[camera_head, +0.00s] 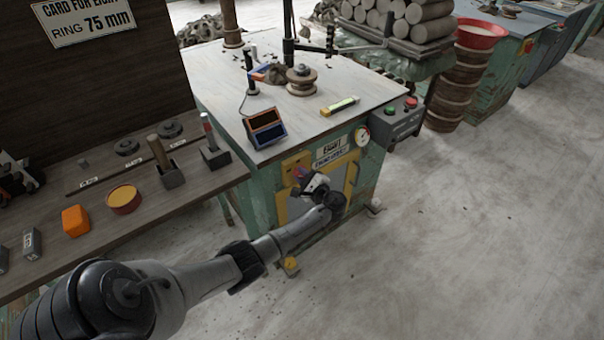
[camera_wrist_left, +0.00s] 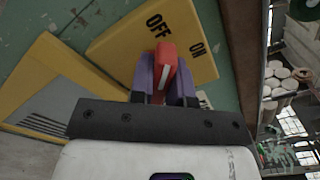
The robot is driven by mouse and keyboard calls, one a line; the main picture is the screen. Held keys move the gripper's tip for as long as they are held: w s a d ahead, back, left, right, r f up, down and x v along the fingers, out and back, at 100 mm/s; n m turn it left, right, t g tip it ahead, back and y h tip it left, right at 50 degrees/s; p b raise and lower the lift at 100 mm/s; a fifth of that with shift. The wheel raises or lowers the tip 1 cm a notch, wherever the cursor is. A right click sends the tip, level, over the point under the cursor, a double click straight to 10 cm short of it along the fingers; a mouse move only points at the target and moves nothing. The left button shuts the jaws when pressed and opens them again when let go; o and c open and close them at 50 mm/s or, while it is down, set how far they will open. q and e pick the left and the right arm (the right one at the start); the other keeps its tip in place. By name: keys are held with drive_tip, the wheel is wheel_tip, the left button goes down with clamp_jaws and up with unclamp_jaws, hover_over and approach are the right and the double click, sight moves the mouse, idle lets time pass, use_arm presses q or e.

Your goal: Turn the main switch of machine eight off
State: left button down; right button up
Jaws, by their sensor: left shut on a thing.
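Machine eight (camera_head: 262,185) is a green cabinet with a pale top, and its front carries a name plate (camera_head: 331,148) reading EIGHT. My left gripper (camera_head: 304,178) is at the upper left of the cabinet's front. In the left wrist view its purple fingers (camera_wrist_left: 166,80) are shut on the red handle of the main switch (camera_wrist_left: 167,56). The handle has a white stripe and sits on a yellow plate (camera_wrist_left: 115,45) marked OFF and ON. The fingers cover part of the handle, and I cannot tell which mark it points to. My right gripper is not in view.
A control box (camera_head: 403,122) with green and red buttons hangs at the machine's right, beside a round gauge (camera_head: 362,135). A wooden shelf (camera_head: 60,232) with tools stands at left. An orange-and-blue box (camera_head: 265,128) sits on the machine top. The floor at right is clear.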

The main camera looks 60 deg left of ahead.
use_arm(q)
drive_tip(key=n, duration=0.2)
drive_tip(key=n+b, duration=0.1)
drive_tip(key=shift+s+f+n, duration=0.1)
drive_tip(key=shift+f+n, duration=0.15)
drive_tip(key=shift+n, duration=0.05)
drive_tip(key=shift+f+n+b, duration=0.15)
drive_tip(key=shift+n+b, duration=0.75)
drive_tip(key=shift+n, duration=1.4)
drive_tip(key=c, duration=1.1)
unclamp_jaws()
drive_tip(key=shift+d, duration=0.1)
drive_tip(key=d+p, duration=0.1)
drive_tip(key=d, duration=0.3)
drive_tip(key=w+d+p, duration=0.1)
drive_tip(key=d, duration=0.4)
drive_tip(key=d+p, duration=0.1)
drive_tip(key=d, duration=0.3)
drive_tip(key=shift+w+d, duration=0.25)
drive_tip(key=shift+d, duration=0.05)
